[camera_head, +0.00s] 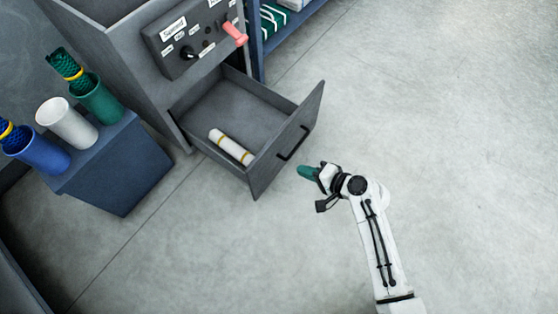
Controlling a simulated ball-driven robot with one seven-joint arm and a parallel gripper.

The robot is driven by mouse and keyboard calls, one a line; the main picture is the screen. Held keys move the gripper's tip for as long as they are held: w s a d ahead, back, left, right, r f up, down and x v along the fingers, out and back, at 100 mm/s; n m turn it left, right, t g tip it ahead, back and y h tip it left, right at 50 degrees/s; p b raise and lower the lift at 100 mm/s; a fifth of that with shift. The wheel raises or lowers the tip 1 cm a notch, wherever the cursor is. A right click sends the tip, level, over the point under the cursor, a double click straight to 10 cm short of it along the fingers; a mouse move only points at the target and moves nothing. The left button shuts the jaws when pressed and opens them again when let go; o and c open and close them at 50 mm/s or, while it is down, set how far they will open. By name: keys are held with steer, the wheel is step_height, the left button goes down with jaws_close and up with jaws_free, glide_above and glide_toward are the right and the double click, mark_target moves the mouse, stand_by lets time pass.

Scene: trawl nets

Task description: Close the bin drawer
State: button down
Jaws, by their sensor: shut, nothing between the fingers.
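The grey bin drawer (290,140) is pulled out of the grey cabinet (125,55), in the middle of the head view. A black bar handle (293,143) is on its front panel. A white roll with yellow bands (231,147) lies inside the drawer. My gripper (308,172), with green fingers, is shut and empty. It is in front of the drawer's front panel, just below and right of the handle in the picture, and appears apart from it.
A control panel (190,38) with a red lever (234,34) is above the drawer. A blue stand (115,170) at left holds blue, white and green cups. A blue shelf (285,30) stands behind the drawer. The floor (450,120) at right is clear.

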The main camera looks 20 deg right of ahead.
steer(key=b, duration=0.3)
glide_toward(265, 154)
step_height(265, 154, down, 3)
steer(key=w+a, duration=0.1)
steer(key=shift+w+a+r, duration=0.1)
steer(key=shift+w+a, duration=0.25)
steer(key=shift+w, duration=0.25)
steer(key=shift+w+a, duration=0.35)
steer(key=shift+w, duration=0.25)
steer(key=shift+w+a+b, duration=0.3)
steer(key=shift+w+a, duration=0.15)
steer(key=shift+w, duration=0.05)
steer(key=shift+w, duration=0.1)
